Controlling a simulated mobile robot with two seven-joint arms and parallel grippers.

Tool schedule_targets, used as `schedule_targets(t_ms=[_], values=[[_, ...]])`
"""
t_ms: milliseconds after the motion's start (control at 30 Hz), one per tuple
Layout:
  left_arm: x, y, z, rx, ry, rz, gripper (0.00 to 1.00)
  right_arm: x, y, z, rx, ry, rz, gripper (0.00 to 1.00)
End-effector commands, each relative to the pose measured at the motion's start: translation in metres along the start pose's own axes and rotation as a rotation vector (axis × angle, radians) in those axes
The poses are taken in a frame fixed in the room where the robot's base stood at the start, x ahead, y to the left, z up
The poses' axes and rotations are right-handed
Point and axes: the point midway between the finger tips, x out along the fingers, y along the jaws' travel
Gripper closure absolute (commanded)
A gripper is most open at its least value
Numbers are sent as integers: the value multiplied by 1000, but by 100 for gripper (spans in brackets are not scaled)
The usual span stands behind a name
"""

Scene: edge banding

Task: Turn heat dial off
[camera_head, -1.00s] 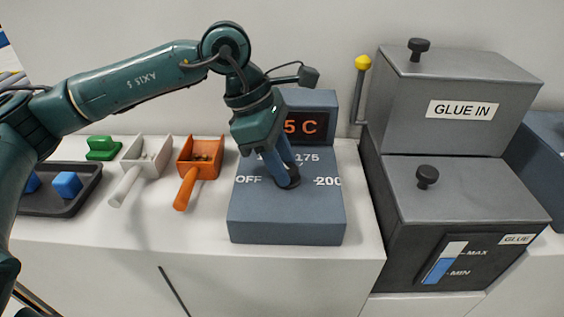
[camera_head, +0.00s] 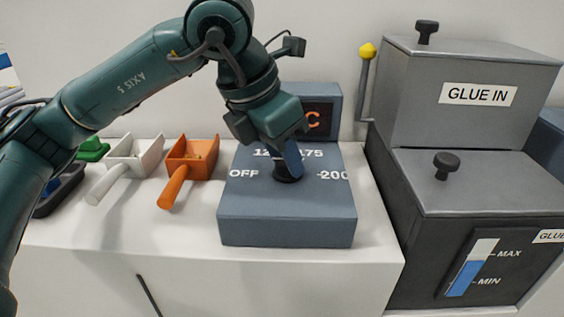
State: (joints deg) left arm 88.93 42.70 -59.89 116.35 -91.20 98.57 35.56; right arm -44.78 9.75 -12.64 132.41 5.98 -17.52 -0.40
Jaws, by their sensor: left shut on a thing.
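The heat dial (camera_head: 284,177) is a dark round knob on the sloped top of a blue-grey control box (camera_head: 285,230). White markings around it read OFF at the left, 200 at the right, and 12- and 175 behind, partly covered. My left gripper (camera_head: 289,170) points down from above and is shut on the dial. The gripper hides most of the dial, so I cannot tell where it points. The display (camera_head: 315,118) at the back of the box is mostly hidden; an orange C shows. My right gripper is not in view.
A white scoop (camera_head: 128,163), an orange scoop (camera_head: 190,160) and a green object (camera_head: 92,150) stand left of the box. A dark tray (camera_head: 60,192) is at the far left. The tall grey glue unit (camera_head: 470,180) stands close on the right, with a yellow-tipped lever (camera_head: 367,52) behind.

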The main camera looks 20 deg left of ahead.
Motion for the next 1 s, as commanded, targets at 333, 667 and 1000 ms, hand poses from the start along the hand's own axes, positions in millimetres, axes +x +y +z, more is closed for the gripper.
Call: schedule_targets(t_ms=[333,667,1000], values=[[0,-1,0,-120,0,49,89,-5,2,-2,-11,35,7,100],[0,-1,0,-140,0,56,89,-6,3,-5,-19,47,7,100],[0,-1,0,-139,0,56,55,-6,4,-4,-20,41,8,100]])
